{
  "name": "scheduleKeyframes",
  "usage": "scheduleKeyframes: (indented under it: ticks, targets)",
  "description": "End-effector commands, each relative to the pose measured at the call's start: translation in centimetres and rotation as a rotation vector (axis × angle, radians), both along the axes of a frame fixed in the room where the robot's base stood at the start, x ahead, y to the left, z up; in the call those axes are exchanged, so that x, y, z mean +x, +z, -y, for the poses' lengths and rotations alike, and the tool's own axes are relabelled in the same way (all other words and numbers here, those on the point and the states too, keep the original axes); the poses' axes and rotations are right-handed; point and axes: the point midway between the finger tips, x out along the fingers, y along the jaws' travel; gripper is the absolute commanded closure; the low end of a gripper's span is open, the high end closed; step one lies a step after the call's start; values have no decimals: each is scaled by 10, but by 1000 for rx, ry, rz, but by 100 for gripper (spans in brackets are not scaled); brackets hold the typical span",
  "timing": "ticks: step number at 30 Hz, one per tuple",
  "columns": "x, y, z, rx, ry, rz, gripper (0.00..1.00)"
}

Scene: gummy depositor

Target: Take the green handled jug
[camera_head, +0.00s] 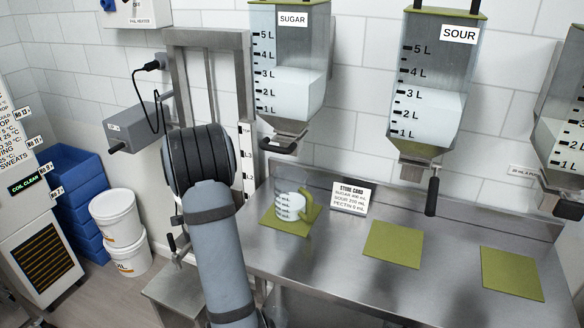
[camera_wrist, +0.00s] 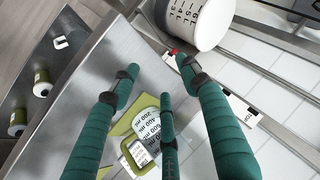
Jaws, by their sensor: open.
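The jug (camera_head: 288,206) is clear with measuring marks and has a green handle (camera_head: 309,207) on its right side. It stands upright on a green mat (camera_head: 270,222) at the left of the steel bench. In the wrist view the jug (camera_wrist: 147,127) shows below the middle, its ml marks seen between and behind my fingers, which partly cover it. My gripper (camera_wrist: 158,75) is open, its teal fingers spread and empty, with the jug beyond them. I cannot tell how far apart they are. In the head view my arm hides the gripper.
Two bare green mats (camera_head: 393,245) lie to the right on the bench (camera_head: 340,262). Sugar (camera_head: 292,85) and sour (camera_head: 428,105) hoppers hang above, with levers below. A white container (camera_wrist: 196,20) with litre marks is near my fingertips.

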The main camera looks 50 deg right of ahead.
Motion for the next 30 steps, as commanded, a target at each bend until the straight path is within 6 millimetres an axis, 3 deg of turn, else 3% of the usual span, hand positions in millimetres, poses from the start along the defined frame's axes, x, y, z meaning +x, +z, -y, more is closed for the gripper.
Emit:
scheduleKeyframes:
  ticks: [1,3,7,10,15,30]
  targets:
    - [-19,25,44,-61,-107,-12,55]
    - [-50,33,90,-136,-227,-55,55]
    - [-108,42,139,-208,-392,-162,55]
    - [-140,44,154,-225,-467,-231,55]
    - [-163,32,170,-225,-514,-283,55]
    - [-163,-13,209,-224,-514,-283,55]
